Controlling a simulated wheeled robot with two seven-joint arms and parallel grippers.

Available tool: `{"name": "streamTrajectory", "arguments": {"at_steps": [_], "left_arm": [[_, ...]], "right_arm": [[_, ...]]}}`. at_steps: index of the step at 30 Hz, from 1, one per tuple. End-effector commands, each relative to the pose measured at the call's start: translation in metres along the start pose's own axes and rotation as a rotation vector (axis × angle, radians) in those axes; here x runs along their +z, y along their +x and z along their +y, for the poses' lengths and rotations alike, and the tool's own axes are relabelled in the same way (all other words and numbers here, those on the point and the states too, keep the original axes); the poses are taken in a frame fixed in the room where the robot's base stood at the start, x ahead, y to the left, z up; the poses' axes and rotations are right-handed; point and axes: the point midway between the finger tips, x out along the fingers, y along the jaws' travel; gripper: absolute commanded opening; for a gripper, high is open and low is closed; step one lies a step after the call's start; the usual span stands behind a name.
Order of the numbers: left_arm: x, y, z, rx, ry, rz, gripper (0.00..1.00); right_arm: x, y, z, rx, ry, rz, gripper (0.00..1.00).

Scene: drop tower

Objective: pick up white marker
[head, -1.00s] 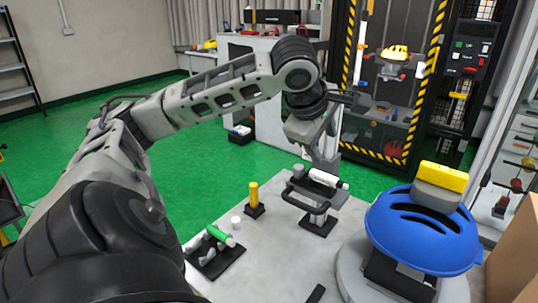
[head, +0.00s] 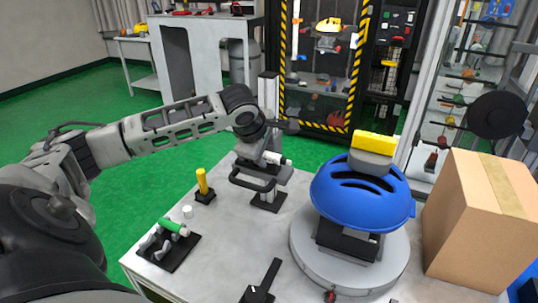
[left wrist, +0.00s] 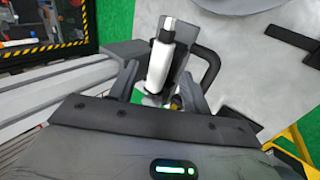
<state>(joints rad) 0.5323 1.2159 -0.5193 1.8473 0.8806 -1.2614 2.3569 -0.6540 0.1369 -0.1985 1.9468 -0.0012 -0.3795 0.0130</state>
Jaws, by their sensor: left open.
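The white marker (head: 280,159) lies on a small grey holder near the far edge of the grey table (head: 240,235). In the left wrist view the white marker (left wrist: 161,55), with a grey tip, lies lengthwise between my fingers. My left gripper (head: 264,157) is at the marker; its own wrist hides part of the marker in the head view. In the left wrist view my left gripper (left wrist: 160,82) is open, one finger on each side of the marker. Whether a finger touches it I cannot tell. My right gripper is not in view.
A black handle (head: 250,180) stands close in front of the marker. A yellow cylinder (head: 202,181) and a green marker (head: 172,227) are left on the table. A blue helmet (head: 340,200) on a round stand and a cardboard box (head: 470,235) are right.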

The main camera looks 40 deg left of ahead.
Motion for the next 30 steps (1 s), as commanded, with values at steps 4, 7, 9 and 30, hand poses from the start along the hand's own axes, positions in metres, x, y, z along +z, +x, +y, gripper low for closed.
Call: {"name": "streamTrajectory", "arguments": {"at_steps": [4,7,9,30], "left_arm": [[0.001,0.019,0.001,0.000,-0.002,-0.001,0.48],[0.000,0.024,0.001,0.001,-0.001,-0.001,0.48],[0.000,0.025,0.000,0.001,0.000,0.000,0.48],[0.000,0.021,0.003,0.003,-0.001,-0.001,0.05]], "right_arm": [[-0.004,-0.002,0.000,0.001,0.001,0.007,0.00],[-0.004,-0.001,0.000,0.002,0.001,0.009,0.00],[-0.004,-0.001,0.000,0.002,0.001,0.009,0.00],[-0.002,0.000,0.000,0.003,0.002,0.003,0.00]]}}
